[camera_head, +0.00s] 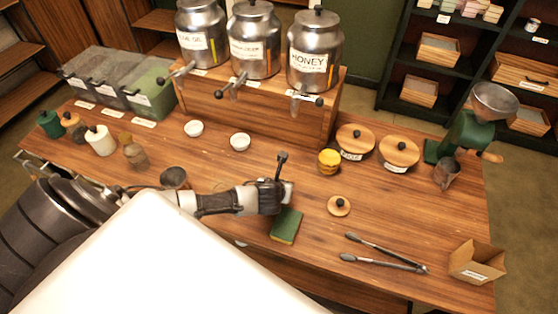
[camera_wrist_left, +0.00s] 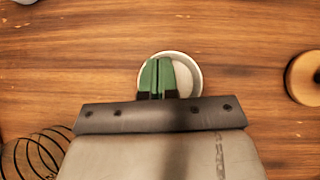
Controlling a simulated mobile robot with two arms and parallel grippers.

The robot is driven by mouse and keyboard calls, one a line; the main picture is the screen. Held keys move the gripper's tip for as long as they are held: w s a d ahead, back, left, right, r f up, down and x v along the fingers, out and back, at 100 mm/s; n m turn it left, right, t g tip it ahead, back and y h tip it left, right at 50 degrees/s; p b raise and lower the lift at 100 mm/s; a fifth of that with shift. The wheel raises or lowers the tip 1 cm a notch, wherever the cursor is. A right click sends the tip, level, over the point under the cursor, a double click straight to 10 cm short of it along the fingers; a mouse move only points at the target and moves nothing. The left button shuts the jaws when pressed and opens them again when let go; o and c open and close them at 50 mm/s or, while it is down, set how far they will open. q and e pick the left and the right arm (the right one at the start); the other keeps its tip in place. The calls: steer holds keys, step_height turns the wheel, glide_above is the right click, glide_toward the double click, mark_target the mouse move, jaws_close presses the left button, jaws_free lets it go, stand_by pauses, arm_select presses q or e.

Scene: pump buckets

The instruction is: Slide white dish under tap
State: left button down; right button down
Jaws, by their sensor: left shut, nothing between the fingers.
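Two small white dishes, a left one (camera_head: 194,128) and a right one (camera_head: 240,141), sit on the wooden table in front of the dispensers. Three steel dispensers with taps stand on a wooden stand; the middle tap (camera_head: 233,86) and the honey tap (camera_head: 304,99) overhang the table. My left gripper (camera_head: 284,188) is low over the table, right of these dishes. In the left wrist view its green fingers (camera_wrist_left: 158,75) are shut and empty, over a round white dish (camera_wrist_left: 186,72). They partly cover this dish; I cannot tell whether they touch it. My right gripper is not in view.
A green sponge (camera_head: 286,225) lies in front of my left gripper. A small wooden lid (camera_head: 339,206), a yellow jar (camera_head: 329,162) and tongs (camera_head: 385,254) are to the right. A metal cup (camera_head: 174,177) stands beside my arm. A wire coil (camera_wrist_left: 32,152) shows at the wrist view's lower left.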

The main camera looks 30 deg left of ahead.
arm_select(q)
steer(key=w+a, duration=0.1)
steer(key=w, duration=0.3)
steer(key=w+a+b, duration=0.1)
steer(key=w+a, duration=0.1)
steer(key=w, duration=0.2)
steer(key=w+a+b, duration=0.1)
steer(key=w, duration=0.3)
steer(key=shift+w+a+f, duration=0.15)
steer(key=shift+w, duration=0.25)
steer(key=shift+w+a+b, duration=0.15)
steer(key=shift+w+b, duration=0.15)
steer(key=shift+w, duration=0.05)
steer(key=shift+s+r, duration=0.15)
steer(key=shift+r, duration=0.1)
